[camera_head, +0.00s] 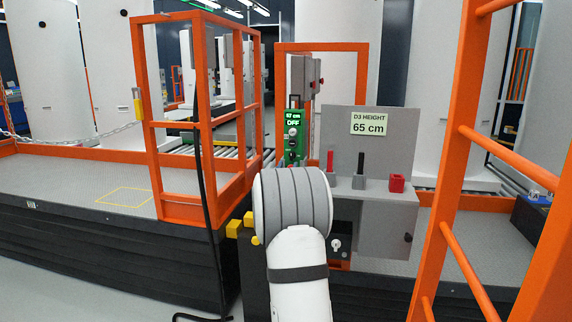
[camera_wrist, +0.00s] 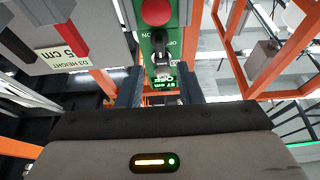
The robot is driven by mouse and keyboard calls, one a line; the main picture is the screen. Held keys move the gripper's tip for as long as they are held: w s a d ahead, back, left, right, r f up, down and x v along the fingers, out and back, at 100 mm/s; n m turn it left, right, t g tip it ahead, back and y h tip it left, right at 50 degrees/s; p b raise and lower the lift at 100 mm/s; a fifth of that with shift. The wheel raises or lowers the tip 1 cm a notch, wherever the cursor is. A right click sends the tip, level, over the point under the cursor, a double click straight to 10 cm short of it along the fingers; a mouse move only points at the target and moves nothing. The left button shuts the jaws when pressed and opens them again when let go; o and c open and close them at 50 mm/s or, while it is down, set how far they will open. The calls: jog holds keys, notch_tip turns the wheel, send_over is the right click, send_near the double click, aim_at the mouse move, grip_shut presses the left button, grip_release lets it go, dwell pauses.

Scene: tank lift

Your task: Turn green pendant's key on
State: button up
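The green pendant (camera_head: 292,138) stands upright beside the grey panel in the head view, marked OFF below a small cm display. In the wrist view, where it appears upside down, the green pendant (camera_wrist: 147,45) has a red button (camera_wrist: 156,12) and a grey key (camera_wrist: 162,66) near its display (camera_wrist: 164,85). My gripper (camera_wrist: 160,90) is open, with its two dark fingers apart to the left and right of the pendant's display end. The key shows between and just beyond the fingertips. I cannot tell whether a finger touches it. My arm hides the gripper in the head view.
A grey panel (camera_head: 341,150) reads "D3 HEIGHT 65 cm" and has red and black levers on the shelf below. An orange rail frame (camera_head: 139,80) stands at left, with a black cable (camera_head: 203,190) hanging down. An orange ladder (camera_head: 468,100) rises at right.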

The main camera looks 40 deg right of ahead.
aim_at(291, 155)
jog(key=shift+x, duration=2.75)
jog(key=shift+c, duration=0.4)
grip_shut()
